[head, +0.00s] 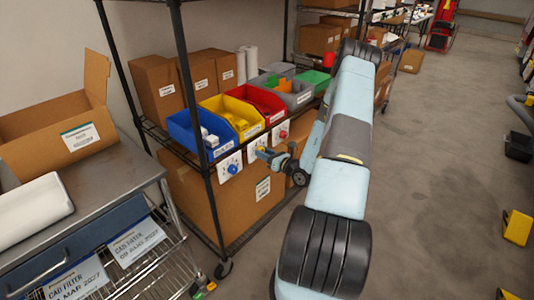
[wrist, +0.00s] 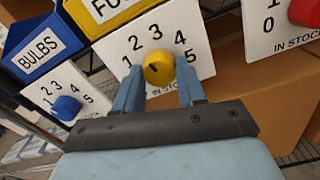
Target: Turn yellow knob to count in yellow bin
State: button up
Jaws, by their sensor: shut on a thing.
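The yellow knob (wrist: 158,68) sits on a white dial plate (wrist: 190,32) numbered 1 to 5. It has a small dark mark on its face, but I cannot tell exactly which number it points to. My gripper (wrist: 157,84) is shut on the yellow knob, with one finger on each side. In the head view my gripper (head: 264,155) is at the shelf front and hides the knob. The yellow bin (head: 236,117) stands on the shelf above its plate. It holds some pale and yellow items, too unclear to count.
The blue bin (head: 197,132) with its blue knob (wrist: 66,107) is to the left. The red bin (head: 262,100) and its red knob (wrist: 304,12) are to the right. Cardboard boxes sit below the shelf.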

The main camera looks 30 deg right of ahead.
jog(key=n, duration=0.4)
jog(key=shift+w+d+n, duration=0.15)
jog(key=shift+d+n, duration=0.05)
jog(key=shift+n, duration=0.1)
jog(key=shift+r, duration=0.1)
dwell(0.4)
jog(key=o, duration=1)
jog(key=shift+o, duration=0.2)
jog(key=shift+a, duration=0.1)
jog(key=v, duration=1.4)
jog(key=shift+w, duration=0.1)
